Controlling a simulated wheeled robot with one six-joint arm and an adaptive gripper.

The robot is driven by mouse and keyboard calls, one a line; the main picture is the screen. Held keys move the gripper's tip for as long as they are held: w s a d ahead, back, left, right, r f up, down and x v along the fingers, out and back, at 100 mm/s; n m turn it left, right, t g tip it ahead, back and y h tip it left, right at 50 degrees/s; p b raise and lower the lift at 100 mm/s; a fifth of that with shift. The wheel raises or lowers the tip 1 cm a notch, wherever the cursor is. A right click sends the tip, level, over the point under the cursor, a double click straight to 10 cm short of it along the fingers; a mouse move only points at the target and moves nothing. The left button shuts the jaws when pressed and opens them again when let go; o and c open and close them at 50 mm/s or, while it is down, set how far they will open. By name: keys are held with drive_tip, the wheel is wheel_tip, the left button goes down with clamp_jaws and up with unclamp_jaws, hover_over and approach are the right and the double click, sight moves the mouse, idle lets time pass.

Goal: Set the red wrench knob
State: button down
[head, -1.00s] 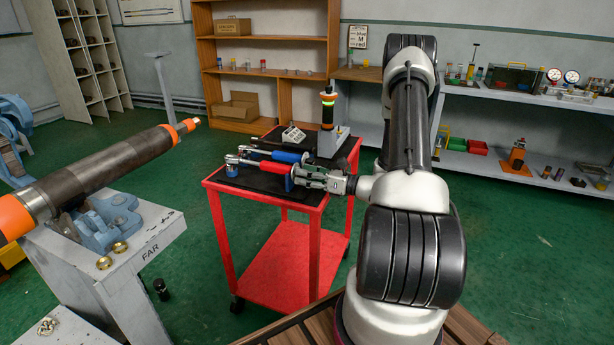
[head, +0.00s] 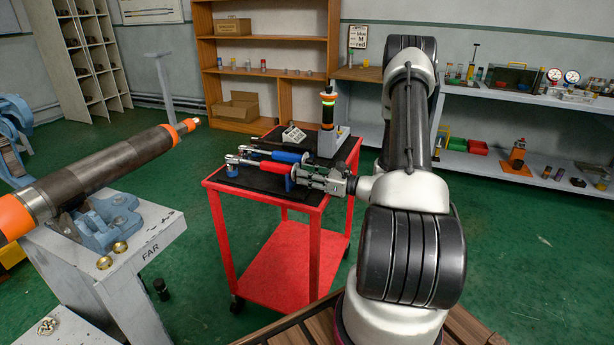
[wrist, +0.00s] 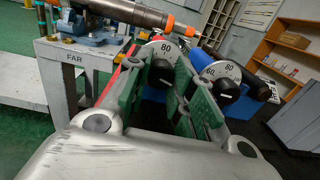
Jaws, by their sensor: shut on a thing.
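The red wrench (head: 265,168) lies on the dark top of the red cart, its ratchet head to the left. My gripper (head: 303,176) is at its right end. In the wrist view, the white dial (wrist: 163,47) on the near wrench end shows 80 near its top. Its black knob (wrist: 161,72) sits between the green-padded fingers of my gripper (wrist: 162,84), which are shut on it. The exact pointer setting is hard to read. The fingers hide part of the dial's rim.
A blue wrench (head: 287,156) lies parallel behind the red one; its dial (wrist: 222,71) and knob sit close to my right finger. A grey tester (head: 331,143) with a green band stands on the cart (head: 312,230). A pipe (head: 110,165) in a vise stands left.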

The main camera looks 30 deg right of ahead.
drive_tip(key=n, duration=0.4)
drive_tip(key=shift+n, duration=0.3)
drive_tip(key=n, duration=0.3)
drive_tip(key=shift+n, duration=0.4)
drive_tip(key=n, duration=0.4)
drive_tip(key=shift+d+n+y, duration=0.1)
drive_tip(key=shift+n+y, duration=0.2)
drive_tip(key=shift+y, duration=0.1)
drive_tip(key=n, duration=0.3)
drive_tip(key=shift+n, duration=0.4)
drive_tip(key=n, duration=0.4)
drive_tip(key=shift+n, duration=0.3)
drive_tip(key=n, duration=0.3)
drive_tip(key=shift+n, duration=0.4)
drive_tip(key=n, duration=0.4)
drive_tip(key=shift+r+n+g, duration=0.1)
drive_tip(key=shift+n+g, duration=0.3)
drive_tip(key=shift+n, duration=1.7)
